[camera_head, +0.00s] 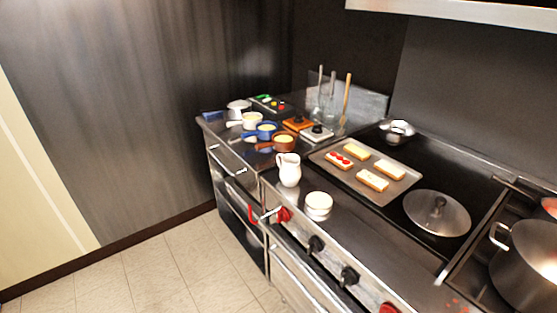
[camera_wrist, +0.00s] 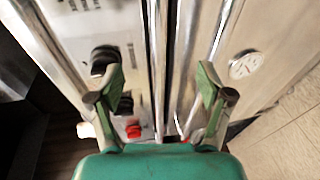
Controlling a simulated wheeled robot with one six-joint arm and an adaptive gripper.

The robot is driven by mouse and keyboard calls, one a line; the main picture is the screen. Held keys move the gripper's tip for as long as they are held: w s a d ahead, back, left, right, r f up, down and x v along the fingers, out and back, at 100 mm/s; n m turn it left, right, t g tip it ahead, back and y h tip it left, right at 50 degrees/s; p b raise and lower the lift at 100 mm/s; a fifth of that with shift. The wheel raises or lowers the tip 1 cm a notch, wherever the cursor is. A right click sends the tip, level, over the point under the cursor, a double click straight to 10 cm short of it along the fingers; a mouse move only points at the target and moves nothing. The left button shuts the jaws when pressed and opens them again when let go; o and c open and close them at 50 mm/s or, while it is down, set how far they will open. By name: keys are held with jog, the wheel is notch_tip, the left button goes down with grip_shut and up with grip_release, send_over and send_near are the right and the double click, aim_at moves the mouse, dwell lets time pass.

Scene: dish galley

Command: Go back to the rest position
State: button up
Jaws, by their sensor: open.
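My gripper (camera_wrist: 162,92) shows in the wrist view with its two green-tipped fingers spread apart and nothing between them. Behind the fingers is the front of a steel appliance, with a dark knob (camera_wrist: 104,60) near the left finger and a round white dial (camera_wrist: 245,64) right of the right finger. I cannot make out my gripper in the head view.
In the head view, a tray (camera_head: 402,190) with several bread slices lies on the range. A white pitcher (camera_head: 289,170), a white round stack (camera_head: 318,205), a lid (camera_head: 437,212) and a steel pot (camera_head: 528,262) stand nearby. The tiled floor (camera_head: 150,272) at left is clear.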

jog(key=s+d+f+y, duration=0.5)
jog(key=s+f, duration=0.3)
jog(key=s, duration=0.1)
jog(key=s+y, duration=0.4)
jog(key=s, duration=0.7)
jog(key=s+r+m+t+y, duration=0.1)
jog(key=s+r+m, duration=0.3)
jog(key=r, duration=0.7)
jog(key=s+r+m+t+y, duration=0.1)
jog(key=s+r+m+t, duration=0.1)
jog(key=s+r+m, duration=0.3)
jog(key=s+r, duration=0.4)
jog(key=r, duration=0.2)
jog(key=shift+a+t, duration=0.3)
jog(key=shift+a, duration=0.1)
